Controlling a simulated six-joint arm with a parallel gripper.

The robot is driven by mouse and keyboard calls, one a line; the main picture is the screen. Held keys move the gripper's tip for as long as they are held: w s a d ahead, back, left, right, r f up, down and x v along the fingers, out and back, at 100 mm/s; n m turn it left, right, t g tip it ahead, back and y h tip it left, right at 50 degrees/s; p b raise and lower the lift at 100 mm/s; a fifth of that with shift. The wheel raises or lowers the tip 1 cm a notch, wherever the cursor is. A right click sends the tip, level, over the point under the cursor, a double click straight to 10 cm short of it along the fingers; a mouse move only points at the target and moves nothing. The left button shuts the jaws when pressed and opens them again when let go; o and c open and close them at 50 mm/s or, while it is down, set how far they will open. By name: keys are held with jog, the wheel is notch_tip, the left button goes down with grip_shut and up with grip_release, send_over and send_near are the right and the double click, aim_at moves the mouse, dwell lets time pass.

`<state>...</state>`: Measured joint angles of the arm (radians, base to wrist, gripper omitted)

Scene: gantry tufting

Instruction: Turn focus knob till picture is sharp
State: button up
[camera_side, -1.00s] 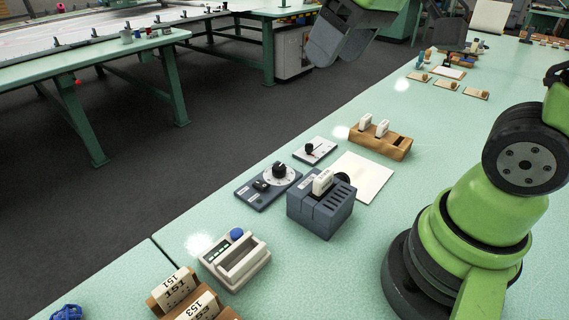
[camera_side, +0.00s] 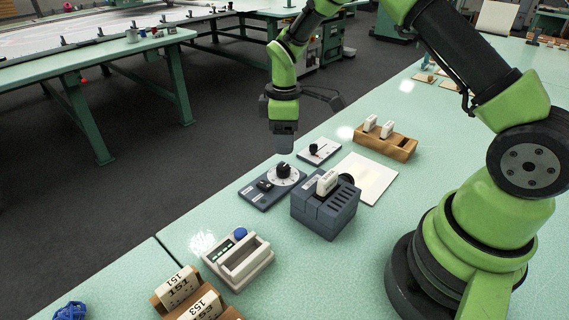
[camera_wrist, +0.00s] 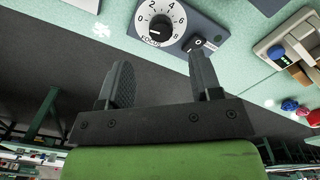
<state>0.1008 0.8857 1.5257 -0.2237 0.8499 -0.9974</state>
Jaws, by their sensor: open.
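The focus knob (camera_side: 284,170) is a black knob on a white numbered dial, set in a dark blue-grey panel (camera_side: 256,197) on the bench. In the wrist view the focus knob (camera_wrist: 160,27) shows near the top, its dial marked with numbers and the word FOCUS. My gripper (camera_side: 284,150) points down just behind the panel in the side view, above and apart from the knob. In the wrist view my gripper (camera_wrist: 160,85) is open and empty, its two fingers spread below the dial. A sharp picture is not visible in either view.
A grey slotted box (camera_side: 325,210) holding a white block stands right of the panel. A small white plate with a knob (camera_side: 317,151), a wooden rack (camera_side: 386,143), a white sheet (camera_side: 374,184) and a white device (camera_side: 245,258) are nearby.

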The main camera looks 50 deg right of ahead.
aim_at(284, 167)
notch_tip(284, 167, down, 8)
jog(key=shift+r, duration=0.15)
jog(key=c, duration=0.9)
